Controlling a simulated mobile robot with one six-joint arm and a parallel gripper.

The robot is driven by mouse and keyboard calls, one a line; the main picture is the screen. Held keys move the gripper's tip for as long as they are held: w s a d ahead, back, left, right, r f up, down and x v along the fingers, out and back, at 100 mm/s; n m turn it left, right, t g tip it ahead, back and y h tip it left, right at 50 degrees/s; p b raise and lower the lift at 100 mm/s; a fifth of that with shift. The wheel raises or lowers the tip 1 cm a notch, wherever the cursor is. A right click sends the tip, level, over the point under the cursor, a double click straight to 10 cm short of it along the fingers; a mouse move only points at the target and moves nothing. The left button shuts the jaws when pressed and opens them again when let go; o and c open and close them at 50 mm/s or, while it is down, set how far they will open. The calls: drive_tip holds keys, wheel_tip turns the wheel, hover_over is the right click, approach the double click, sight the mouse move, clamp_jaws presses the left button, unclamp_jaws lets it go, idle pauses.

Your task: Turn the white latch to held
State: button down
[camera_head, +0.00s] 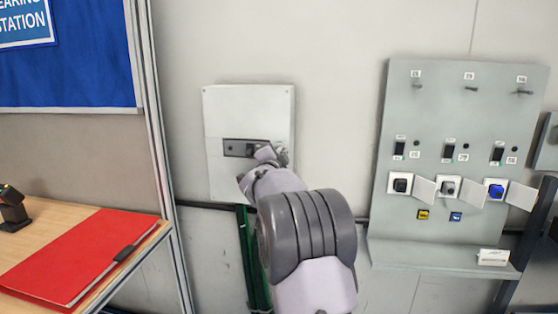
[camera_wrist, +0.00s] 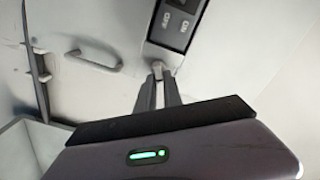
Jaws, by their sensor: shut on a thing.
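In the head view my gripper (camera_head: 267,154) reaches the white wall plate (camera_head: 220,105), at the right part of a dark grey switch strip (camera_head: 237,148). In the wrist view the dark strip (camera_wrist: 178,22) carries labels that seem to read OFF and ON. My gripper's fingers (camera_wrist: 159,88) are shut at its lower end, on a small pale piece that looks like the white latch (camera_wrist: 158,68). Only its tip shows, and its exact turn is hard to tell. In the head view my gripper hides the latch.
A grey panel (camera_head: 460,120) with switches, sockets and small open covers stands to the right. A wooden desk (camera_head: 130,262) with a red folder (camera_head: 75,258) is at the left. Green straps (camera_head: 254,260) hang below the plate. A handle (camera_wrist: 95,60) shows in the wrist view.

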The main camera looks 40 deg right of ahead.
drive_tip(key=m, duration=0.6)
drive_tip(key=shift+f, duration=0.3)
drive_tip(key=shift+m, duration=0.3)
drive_tip(key=c, duration=1.5)
unclamp_jaws()
drive_tip(key=p+v, duration=0.1)
drive_tip(key=v, duration=1.6)
drive_tip(key=shift+s, duration=0.25)
drive_tip(key=shift+a, duration=0.1)
